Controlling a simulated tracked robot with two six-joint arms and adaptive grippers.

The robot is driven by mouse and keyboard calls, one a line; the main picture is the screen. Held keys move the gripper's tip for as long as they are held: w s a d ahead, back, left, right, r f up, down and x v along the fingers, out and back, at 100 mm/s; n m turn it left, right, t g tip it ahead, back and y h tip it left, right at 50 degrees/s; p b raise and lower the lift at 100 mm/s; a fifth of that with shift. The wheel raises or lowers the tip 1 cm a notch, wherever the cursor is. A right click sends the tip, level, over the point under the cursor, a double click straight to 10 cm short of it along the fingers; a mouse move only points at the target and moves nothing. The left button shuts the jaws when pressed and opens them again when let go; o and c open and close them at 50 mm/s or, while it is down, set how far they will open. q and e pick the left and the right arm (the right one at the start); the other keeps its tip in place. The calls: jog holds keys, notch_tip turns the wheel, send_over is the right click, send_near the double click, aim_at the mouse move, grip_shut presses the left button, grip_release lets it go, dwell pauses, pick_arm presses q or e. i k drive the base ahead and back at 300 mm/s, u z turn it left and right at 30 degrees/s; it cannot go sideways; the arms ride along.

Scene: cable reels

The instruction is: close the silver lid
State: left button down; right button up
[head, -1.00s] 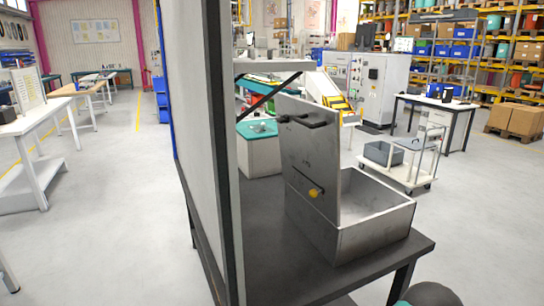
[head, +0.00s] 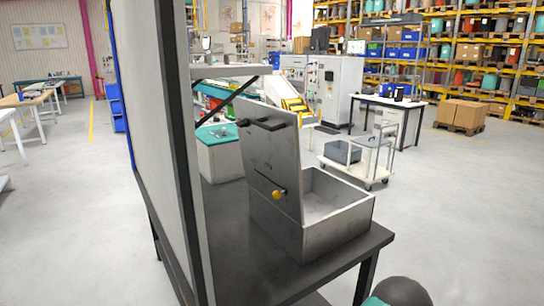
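The silver lid (head: 272,160) stands raised, roughly upright, along the left side of an open silver box (head: 335,222). The lid has a dark handle near its top and a yellow knob lower down. The box sits on a dark table (head: 235,262), and its visible inside looks empty. Neither gripper can be seen. A rounded grey and teal part, likely of my arm, shows at the bottom right edge, well apart from the box.
A tall white panel with a dark frame (head: 155,140) rises along the table's left side. A shelf (head: 230,71) juts from it behind the lid. A white trolley (head: 352,170) stands beyond the box. Floor to the right is clear.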

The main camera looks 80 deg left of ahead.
aim_at(270, 146)
jog(key=z, duration=0.1)
jog(key=i, duration=1.2)
jog(key=u, duration=1.8)
jog(key=i, duration=0.1)
jog(key=u, duration=1.5)
jog(key=k, duration=0.45)
jog(key=u, duration=0.55)
jog(key=i, duration=0.85)
jog(key=z, duration=0.65)
